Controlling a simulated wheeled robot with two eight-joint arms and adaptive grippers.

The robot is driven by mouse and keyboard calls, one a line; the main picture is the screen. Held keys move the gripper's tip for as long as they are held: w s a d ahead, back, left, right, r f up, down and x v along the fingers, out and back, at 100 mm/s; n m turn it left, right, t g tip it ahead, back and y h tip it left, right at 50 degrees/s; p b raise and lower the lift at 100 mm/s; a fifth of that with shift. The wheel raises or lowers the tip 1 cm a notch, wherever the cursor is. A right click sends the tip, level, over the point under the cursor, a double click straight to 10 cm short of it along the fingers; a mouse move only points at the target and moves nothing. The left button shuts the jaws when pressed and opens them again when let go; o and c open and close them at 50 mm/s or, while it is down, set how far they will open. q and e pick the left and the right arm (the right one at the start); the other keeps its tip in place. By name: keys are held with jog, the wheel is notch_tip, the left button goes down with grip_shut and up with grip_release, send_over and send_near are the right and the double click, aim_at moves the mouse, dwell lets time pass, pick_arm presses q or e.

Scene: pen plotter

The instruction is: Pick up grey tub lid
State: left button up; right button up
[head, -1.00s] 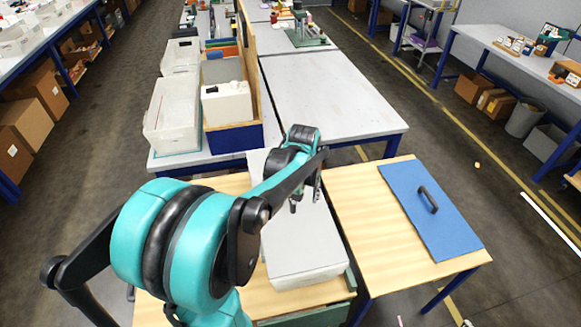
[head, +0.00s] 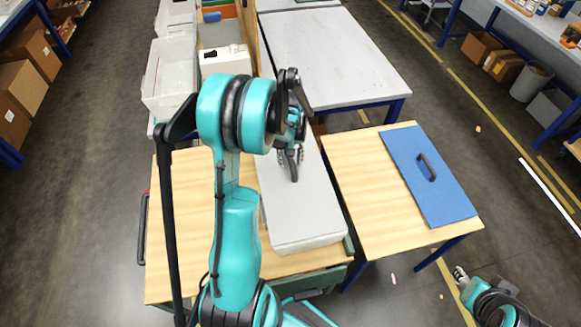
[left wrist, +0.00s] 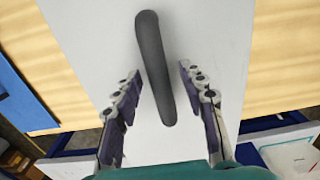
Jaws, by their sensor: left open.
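The grey tub lid (head: 300,205) is a long, pale grey slab on top of a tub at the wooden worktop. Its dark bar handle (left wrist: 155,70) runs lengthwise in the left wrist view. My left gripper (head: 290,157) is open over the lid, pointing down. In the left wrist view its fingers stand on either side of the handle, with a gap on each side. Whether the fingertips touch the lid I cannot tell. My right gripper (head: 459,275) is low at the lower right, away from the lid; its jaws are too small to read.
A blue panel with a dark handle (head: 440,195) lies on the wooden table (head: 365,195) to the right. Behind are a grey table (head: 335,65), a white bin (head: 170,75) and a white container (head: 223,62). Bare wood lies left of the tub.

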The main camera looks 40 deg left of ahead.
pick_arm(q)
grip_shut()
dwell(0.3)
